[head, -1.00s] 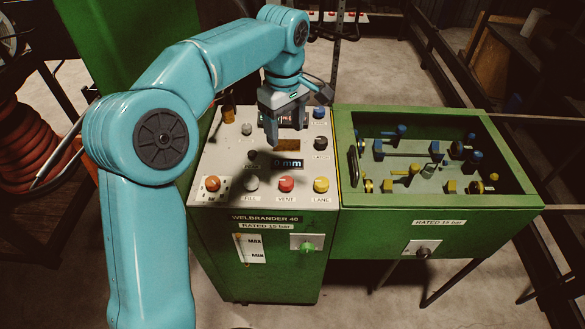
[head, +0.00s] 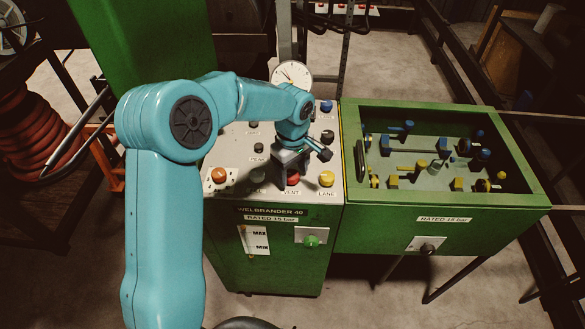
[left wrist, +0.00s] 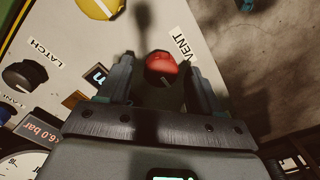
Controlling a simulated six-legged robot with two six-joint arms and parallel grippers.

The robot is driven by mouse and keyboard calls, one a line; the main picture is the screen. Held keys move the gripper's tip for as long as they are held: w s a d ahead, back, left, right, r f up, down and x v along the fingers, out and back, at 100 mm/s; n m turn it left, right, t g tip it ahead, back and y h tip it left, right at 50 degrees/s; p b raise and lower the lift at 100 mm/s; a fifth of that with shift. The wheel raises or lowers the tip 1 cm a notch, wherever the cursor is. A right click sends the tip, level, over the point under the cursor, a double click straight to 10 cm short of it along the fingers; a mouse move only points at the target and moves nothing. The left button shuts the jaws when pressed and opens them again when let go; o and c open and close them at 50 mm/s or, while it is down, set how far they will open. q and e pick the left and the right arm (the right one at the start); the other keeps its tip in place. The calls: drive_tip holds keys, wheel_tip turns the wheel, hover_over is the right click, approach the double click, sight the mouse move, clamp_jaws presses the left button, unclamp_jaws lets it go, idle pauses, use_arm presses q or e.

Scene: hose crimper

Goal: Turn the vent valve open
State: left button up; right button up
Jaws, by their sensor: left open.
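The vent valve is a red round knob (head: 293,180) above the VENT label on the sloped panel (head: 238,150) of the green machine. In the head view my left gripper (head: 291,168) points down over it and covers most of it. In the left wrist view the red knob (left wrist: 161,63) shows between the tips of the two open fingers of my left gripper (left wrist: 158,80), with a light pointer mark on it. I cannot tell whether the fingers touch it. My right gripper is not in view.
A yellow LANE knob (head: 326,178) is close on the right, and an orange knob (head: 219,174) is at the left. A pressure gauge (head: 291,74) stands behind the panel. A green open-topped box (head: 445,208) with several fittings adjoins on the right.

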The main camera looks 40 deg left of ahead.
use_arm(q)
drive_tip(key=shift+f, duration=0.1)
drive_tip(key=shift+s, duration=0.15)
drive_tip(key=c, duration=1.1)
drive_tip(key=shift+o, duration=0.2)
